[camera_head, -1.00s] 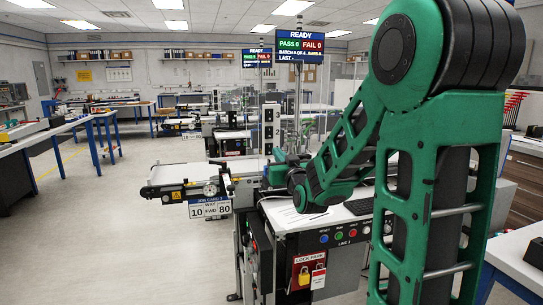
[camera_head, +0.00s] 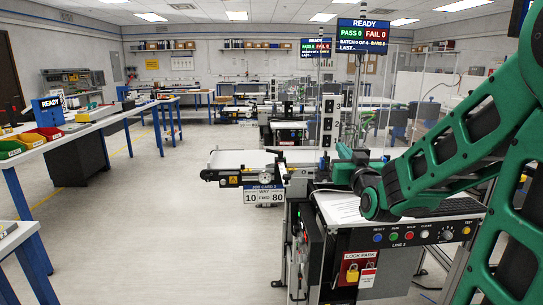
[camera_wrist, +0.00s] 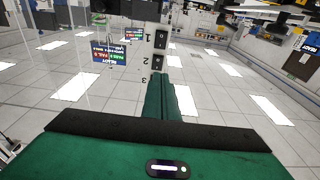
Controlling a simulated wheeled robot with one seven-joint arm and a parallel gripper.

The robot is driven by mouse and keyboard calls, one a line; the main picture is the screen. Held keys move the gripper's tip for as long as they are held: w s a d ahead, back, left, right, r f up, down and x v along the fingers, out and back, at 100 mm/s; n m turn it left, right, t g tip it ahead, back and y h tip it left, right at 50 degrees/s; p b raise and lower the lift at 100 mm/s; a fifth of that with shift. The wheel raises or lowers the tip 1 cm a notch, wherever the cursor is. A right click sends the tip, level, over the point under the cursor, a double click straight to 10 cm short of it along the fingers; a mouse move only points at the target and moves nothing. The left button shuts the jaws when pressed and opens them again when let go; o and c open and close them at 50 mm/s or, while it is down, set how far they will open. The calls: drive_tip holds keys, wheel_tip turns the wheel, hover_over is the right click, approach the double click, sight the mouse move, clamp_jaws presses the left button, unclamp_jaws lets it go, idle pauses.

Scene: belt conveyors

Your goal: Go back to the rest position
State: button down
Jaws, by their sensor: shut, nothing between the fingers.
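My green arm comes in from the right in the head view and folds down over the white-topped conveyor station. My gripper (camera_wrist: 168,98) shows in the wrist view as green fingers closed together, with nothing between them. In the head view my arm's end, small and partly hidden by its own links, is beside the numbered post (camera_head: 328,122), above the station top. The wrist view looks toward the ceiling, with the display screens upside down.
A belt conveyor (camera_head: 250,160) stands left of my arm, with a job card (camera_head: 264,194) on it. A control panel (camera_head: 425,234) and a lock park box (camera_head: 356,270) are on the station. A workbench with coloured bins (camera_head: 42,134) stands left. The floor between is clear.

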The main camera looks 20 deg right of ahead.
drive_tip(key=s+d+f+m+g+y, duration=0.1)
drive_tip(key=s+f+g+y, duration=0.1)
drive_tip(key=s+f+g, duration=1.05)
drive_tip(key=s+a+f+m+g+y, duration=0.1)
drive_tip(key=s+a+f+g, duration=0.1)
drive_tip(key=s, duration=0.9)
drive_tip(key=s+a+f+m+g+y, duration=0.1)
drive_tip(key=s+a+f+g+y, duration=0.1)
drive_tip(key=s, duration=0.8)
wheel_tip(320, 180, down, 2)
drive_tip(key=shift+s+a+f+g+y, duration=0.25)
drive_tip(key=shift+s+a+g+y, duration=0.1)
drive_tip(key=shift+a+g, duration=0.6)
drive_tip(key=shift+d, duration=0.15)
